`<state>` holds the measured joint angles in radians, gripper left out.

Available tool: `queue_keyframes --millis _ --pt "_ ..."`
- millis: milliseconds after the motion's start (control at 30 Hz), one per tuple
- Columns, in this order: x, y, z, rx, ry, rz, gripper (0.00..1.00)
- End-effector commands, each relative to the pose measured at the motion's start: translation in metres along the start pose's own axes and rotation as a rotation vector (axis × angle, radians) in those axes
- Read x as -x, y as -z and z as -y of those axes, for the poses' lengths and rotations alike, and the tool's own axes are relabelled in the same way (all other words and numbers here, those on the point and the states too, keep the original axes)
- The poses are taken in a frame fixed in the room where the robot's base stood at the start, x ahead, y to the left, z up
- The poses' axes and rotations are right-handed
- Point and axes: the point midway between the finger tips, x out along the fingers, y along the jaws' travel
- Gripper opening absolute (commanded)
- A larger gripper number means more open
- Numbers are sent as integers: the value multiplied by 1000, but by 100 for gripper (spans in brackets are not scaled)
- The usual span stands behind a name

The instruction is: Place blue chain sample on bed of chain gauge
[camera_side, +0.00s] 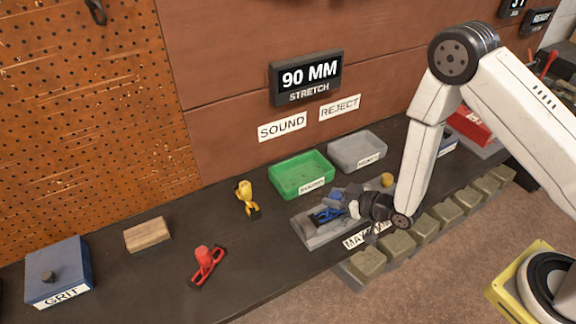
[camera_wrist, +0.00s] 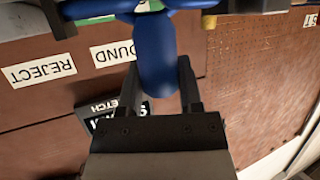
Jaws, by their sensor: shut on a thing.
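The blue chain sample (camera_side: 325,216) is at the grey chain gauge (camera_side: 312,238) in the side view, over its bed; whether it touches the bed I cannot tell. My gripper (camera_side: 352,209) comes in from the right, beside the sample. In the wrist view the sample's rounded blue grip (camera_wrist: 155,55) stands between the two dark fingers of my gripper (camera_wrist: 158,88), which are shut on it. My gripper and wrist hide part of the gauge in the side view.
A green tray (camera_side: 301,174) and a grey tray (camera_side: 357,151) stand behind the gauge. A yellow sample (camera_side: 246,197), a red sample (camera_side: 206,264), a wooden block (camera_side: 147,234) and a blue GRIT box (camera_side: 58,272) are to the left. The wall display (camera_side: 306,77) reads 90 MM.

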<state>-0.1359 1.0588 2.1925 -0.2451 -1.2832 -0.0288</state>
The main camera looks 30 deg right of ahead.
Motion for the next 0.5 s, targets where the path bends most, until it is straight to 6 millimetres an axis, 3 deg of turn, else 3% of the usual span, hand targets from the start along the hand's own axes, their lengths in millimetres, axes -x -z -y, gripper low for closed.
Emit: queue_keyframes --millis 100,133,200,233,500 --pt "-1 -2 0 0 0 -1 0" --pt "-1 -2 0 0 0 0 55" --pt "-1 -2 0 0 0 0 77" --pt "-1 -2 0 0 0 0 81" --pt "-1 -2 0 0 0 0 81"
